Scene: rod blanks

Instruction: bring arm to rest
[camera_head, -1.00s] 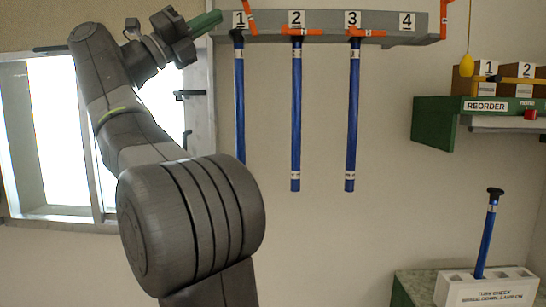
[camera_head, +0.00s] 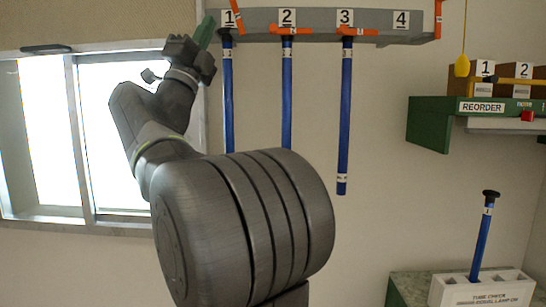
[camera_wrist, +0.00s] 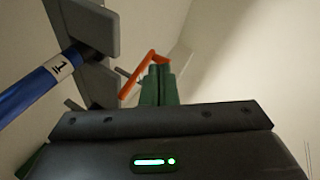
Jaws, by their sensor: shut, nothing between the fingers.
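My gripper (camera_head: 206,32) is raised at the upper left of the head view, in front of the window's right edge and close to the left end of the rack. In the wrist view its green fingers (camera_wrist: 158,85) are together with nothing between them. The blue rod under label 1 (camera_head: 228,100) hangs from the rack just right of my gripper, apart from it. In the wrist view that rod (camera_wrist: 40,88) shows at the left. My arm is bent, and its large joint hides the lower ends of the rods under labels 1 and 2.
The grey rack (camera_head: 372,22) with orange latches holds rods at labels 1, 2 (camera_head: 286,95) and 3 (camera_head: 345,120); place 4 is empty. A window (camera_head: 45,130) is at left. A green reorder shelf (camera_head: 430,125) is at right. Below it, a white holder (camera_head: 480,290) has one upright rod (camera_head: 482,240).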

